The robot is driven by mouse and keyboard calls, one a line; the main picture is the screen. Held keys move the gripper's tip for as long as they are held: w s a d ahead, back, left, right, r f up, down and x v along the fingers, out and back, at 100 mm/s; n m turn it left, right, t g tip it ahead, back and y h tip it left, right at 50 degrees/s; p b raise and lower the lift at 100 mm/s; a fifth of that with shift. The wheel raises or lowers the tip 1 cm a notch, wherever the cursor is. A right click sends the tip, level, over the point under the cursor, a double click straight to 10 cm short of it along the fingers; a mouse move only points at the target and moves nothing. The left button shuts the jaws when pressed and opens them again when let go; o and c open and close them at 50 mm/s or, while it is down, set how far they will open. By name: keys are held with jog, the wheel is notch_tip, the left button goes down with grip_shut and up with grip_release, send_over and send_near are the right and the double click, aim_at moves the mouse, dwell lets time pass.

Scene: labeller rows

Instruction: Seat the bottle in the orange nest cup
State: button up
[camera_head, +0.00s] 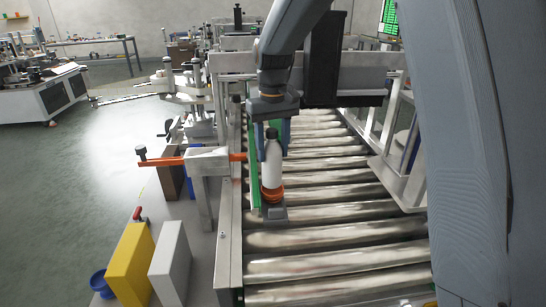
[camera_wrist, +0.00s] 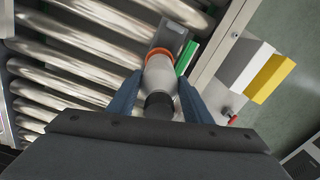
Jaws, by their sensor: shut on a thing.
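The bottle (camera_head: 272,166) is white to grey with a dark cap and stands upright at the left side of the roller conveyor. My gripper (camera_head: 271,140) comes from above with a blue finger on each side of the bottle's upper part, shut on it. The wrist view shows the bottle (camera_wrist: 160,78) between the two fingers. The orange nest cup (camera_head: 272,194) is at the bottle's lower end, on a grey block (camera_head: 273,213); its rim also shows in the wrist view (camera_wrist: 158,51). I cannot tell whether the bottle's base is fully down inside the cup.
A green strip (camera_head: 253,160) runs close left of the bottle. An orange bar (camera_head: 170,160) on a grey bracket reaches toward it. A yellow box (camera_head: 131,264) and a white box (camera_head: 169,262) stand outside the left rail. The rollers (camera_head: 330,234) to the right are clear.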

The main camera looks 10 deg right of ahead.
aim_at(273, 158)
jog(key=shift+f+p, duration=0.3)
jog(key=shift+f, duration=1.15)
jog(key=o, duration=1.3)
jog(key=shift+f, duration=0.1)
notch_tip(273, 158, up, 12)
jog(key=b, duration=0.3)
jog(key=s+d+f+m, duration=0.1)
jog(key=s+d+f, duration=0.3)
jog(key=s+f, duration=0.2)
jog(key=s+d+f+m, duration=0.1)
jog(key=s+d+f, duration=0.3)
jog(key=s, duration=0.5)
jog(key=s+d+f+m+t, duration=0.1)
jog(key=s+d+f, duration=0.3)
jog(key=s+f, duration=0.4)
jog(key=shift+s+f, duration=0.2)
jog(key=shift+f, duration=0.35)
